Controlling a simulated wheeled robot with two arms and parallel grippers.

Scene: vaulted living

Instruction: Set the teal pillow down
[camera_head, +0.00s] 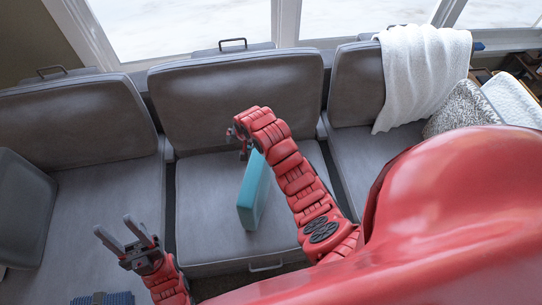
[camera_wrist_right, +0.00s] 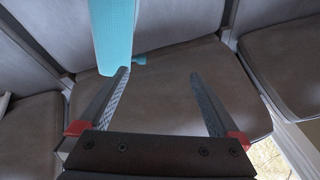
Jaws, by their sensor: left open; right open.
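The teal pillow (camera_head: 253,192) stands on its narrow edge on the middle seat (camera_head: 200,215) of the grey sofa, tilted a little. Its upper part is partly hidden behind my right arm. My right gripper (camera_head: 239,136) is open, above the pillow's top end near the backrest. In the right wrist view its two fingers (camera_wrist_right: 160,74) are apart with nothing between them. The pillow (camera_wrist_right: 114,35) shows there at the upper left, beside the left finger and outside the jaws. My left gripper (camera_head: 113,225) is open and empty over the left seat.
A grey cushion (camera_head: 22,205) leans at the far left. A dark blue folded item (camera_head: 103,298) lies at the bottom left. A white throw (camera_head: 425,75) hangs over the right backrest, with a patterned pillow (camera_head: 462,108) below it. The left part of the middle seat is clear.

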